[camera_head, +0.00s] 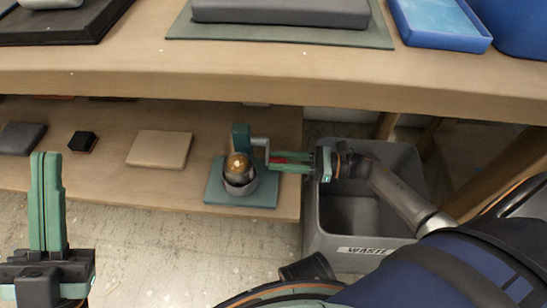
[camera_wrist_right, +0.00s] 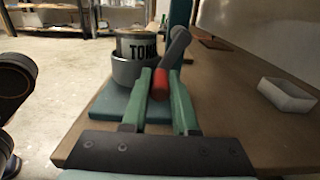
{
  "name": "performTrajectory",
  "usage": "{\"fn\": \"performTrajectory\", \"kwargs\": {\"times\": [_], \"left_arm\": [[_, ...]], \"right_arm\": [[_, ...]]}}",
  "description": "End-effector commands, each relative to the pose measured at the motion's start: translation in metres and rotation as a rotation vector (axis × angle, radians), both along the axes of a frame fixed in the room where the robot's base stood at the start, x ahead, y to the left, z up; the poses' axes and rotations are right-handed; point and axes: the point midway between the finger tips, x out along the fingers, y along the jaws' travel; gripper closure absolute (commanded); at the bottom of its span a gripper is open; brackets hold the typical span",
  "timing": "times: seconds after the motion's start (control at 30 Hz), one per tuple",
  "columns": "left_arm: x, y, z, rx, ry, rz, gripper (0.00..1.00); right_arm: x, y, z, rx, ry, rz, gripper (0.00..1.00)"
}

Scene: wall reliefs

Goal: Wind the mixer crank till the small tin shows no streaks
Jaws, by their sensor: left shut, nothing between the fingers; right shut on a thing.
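The mixer stands on a teal base plate (camera_head: 214,192) on the lower shelf. Its grey cup (camera_head: 240,187) holds the small tin (camera_head: 238,163), whose top looks golden brown with a pale spot; I cannot make out streaks for sure. In the right wrist view the tin (camera_wrist_right: 136,45) shows a label starting "TON". The grey crank arm (camera_wrist_right: 176,46) ends in a red handle (camera_wrist_right: 160,84). My right gripper (camera_head: 275,162) is shut on this handle, to the right of the cup. My left gripper (camera_head: 46,156) is shut and empty at the lower left, away from the mixer.
A grey waste bin (camera_head: 318,238) stands right of the shelf, under my right arm. The thick upper table edge (camera_head: 200,85) overhangs the shelf. A beige slab (camera_head: 159,148) and a black block (camera_head: 83,141) lie left of the mixer. A white tray (camera_wrist_right: 287,94) shows in the right wrist view.

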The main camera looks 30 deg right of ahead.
Motion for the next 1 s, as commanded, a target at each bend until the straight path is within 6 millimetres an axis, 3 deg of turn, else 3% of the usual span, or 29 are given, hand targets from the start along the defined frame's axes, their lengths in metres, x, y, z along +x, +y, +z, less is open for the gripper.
{"fn": "performTrajectory", "kwargs": {"times": [0.1,0.57,0.8,1.0], "left_arm": [[0.000,0.000,0.000,0.000,0.000,0.000,1.00],[0.000,0.000,0.000,0.000,0.000,0.000,1.00],[0.000,0.000,0.000,0.000,0.000,0.000,1.00],[0.000,0.000,0.000,0.001,0.000,0.001,1.00]], "right_arm": [[0.012,-0.006,0.000,0.005,-0.009,-0.008,0.90],[0.012,-0.007,-0.005,0.001,-0.004,-0.001,0.91],[0.032,-0.019,-0.005,-0.001,-0.004,-0.002,0.91],[0.037,-0.024,-0.005,-0.001,-0.002,-0.003,0.89]]}}
